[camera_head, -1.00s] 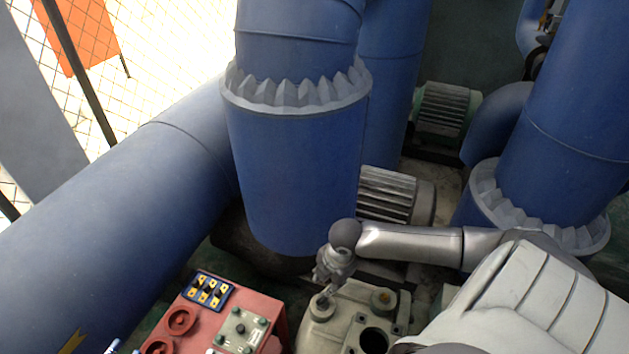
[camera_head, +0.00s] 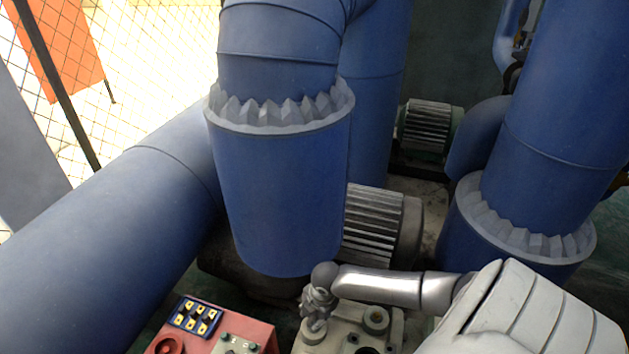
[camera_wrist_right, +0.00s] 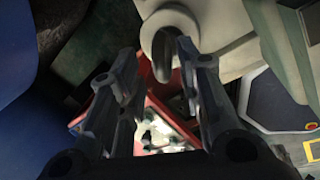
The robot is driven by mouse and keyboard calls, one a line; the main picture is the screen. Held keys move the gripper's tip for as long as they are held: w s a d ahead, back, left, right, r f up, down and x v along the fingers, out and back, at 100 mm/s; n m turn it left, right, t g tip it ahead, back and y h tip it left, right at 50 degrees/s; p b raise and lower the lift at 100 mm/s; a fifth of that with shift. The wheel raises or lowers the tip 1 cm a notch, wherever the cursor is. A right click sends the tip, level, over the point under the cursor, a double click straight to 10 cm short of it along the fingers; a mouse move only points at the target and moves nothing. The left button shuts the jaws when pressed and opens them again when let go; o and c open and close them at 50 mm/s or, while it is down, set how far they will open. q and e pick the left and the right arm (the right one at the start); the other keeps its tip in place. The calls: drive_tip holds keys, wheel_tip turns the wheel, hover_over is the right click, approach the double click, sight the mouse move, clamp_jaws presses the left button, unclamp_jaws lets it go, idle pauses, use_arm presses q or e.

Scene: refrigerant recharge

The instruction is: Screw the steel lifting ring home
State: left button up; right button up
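The steel lifting ring (camera_wrist_right: 164,62) is a grey curved loop on a round cream boss (camera_wrist_right: 150,38) in the right wrist view. In the head view I cannot make the ring out under my gripper. My right gripper (camera_wrist_right: 160,55) has its two fingers apart, with the ring between or just beyond the tips, nearer the right finger. I cannot tell whether a finger touches it. In the head view my right gripper (camera_head: 317,312) points down over a boss of the cream machine casting (camera_head: 340,322). My left gripper is not in view.
A red unit (camera_head: 255,334) with a blue switch panel (camera_head: 196,317) stands left of the casting. A large blue pipe (camera_head: 280,200) rises right behind my gripper, and a ribbed motor (camera_head: 375,225) lies behind my arm. Another blue pipe (camera_head: 560,130) stands at right.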

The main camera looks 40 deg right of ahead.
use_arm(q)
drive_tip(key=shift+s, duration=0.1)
use_arm(e)
drive_tip(key=shift+c, duration=0.3)
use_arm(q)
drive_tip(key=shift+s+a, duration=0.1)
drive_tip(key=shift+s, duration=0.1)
use_arm(e)
clamp_jaws()
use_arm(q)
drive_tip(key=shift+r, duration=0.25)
use_arm(e)
drive_tip(key=shift+r, duration=0.1)
